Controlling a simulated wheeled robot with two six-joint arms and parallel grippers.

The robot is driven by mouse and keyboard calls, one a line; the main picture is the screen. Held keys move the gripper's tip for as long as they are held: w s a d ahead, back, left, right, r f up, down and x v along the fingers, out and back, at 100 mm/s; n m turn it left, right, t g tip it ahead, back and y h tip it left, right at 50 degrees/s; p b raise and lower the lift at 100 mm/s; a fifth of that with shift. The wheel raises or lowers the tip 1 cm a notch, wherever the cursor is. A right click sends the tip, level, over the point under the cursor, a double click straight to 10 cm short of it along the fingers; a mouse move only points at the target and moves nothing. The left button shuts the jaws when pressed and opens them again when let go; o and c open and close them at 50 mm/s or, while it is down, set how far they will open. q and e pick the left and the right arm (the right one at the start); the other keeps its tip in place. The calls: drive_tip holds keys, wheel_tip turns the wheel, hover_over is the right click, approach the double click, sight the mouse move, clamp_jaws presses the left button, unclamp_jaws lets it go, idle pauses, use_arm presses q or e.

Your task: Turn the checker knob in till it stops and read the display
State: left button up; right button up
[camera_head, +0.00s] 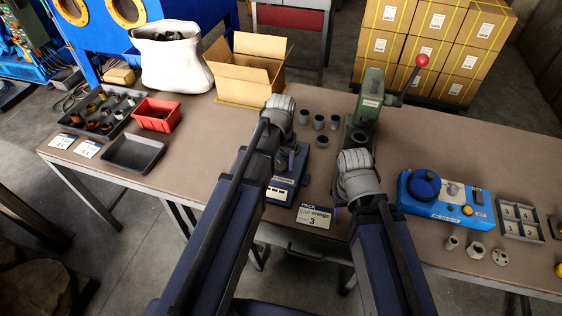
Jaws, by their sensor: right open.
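A dark blue checker (283,191) with a small pale display stands at the middle of the table, partly hidden by my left arm. I cannot read digits on the display. Its knob is not clearly visible behind my arm and gripper. My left gripper (287,157) is just above the checker; its fingers are dark and mostly hidden, so contact and opening cannot be told. My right gripper (340,190) is open, low over the table right of the checker, largely hidden by its wrist.
A sign (314,217) reads "PACK, CAP orange, 3". A green hand press (370,100) with a red-ball lever stands behind my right wrist. Grey cups (319,122) stand beside it. A blue device (443,196) is at right; an open carton (247,70) and red bin (156,114) are left.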

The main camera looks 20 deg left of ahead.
use_arm(q)
drive_tip(key=c, duration=1)
drive_tip(key=m, duration=0.4)
drive_tip(key=shift+m, duration=2.1)
drive_tip(key=o, duration=1.3)
drive_tip(key=shift+o, duration=0.2)
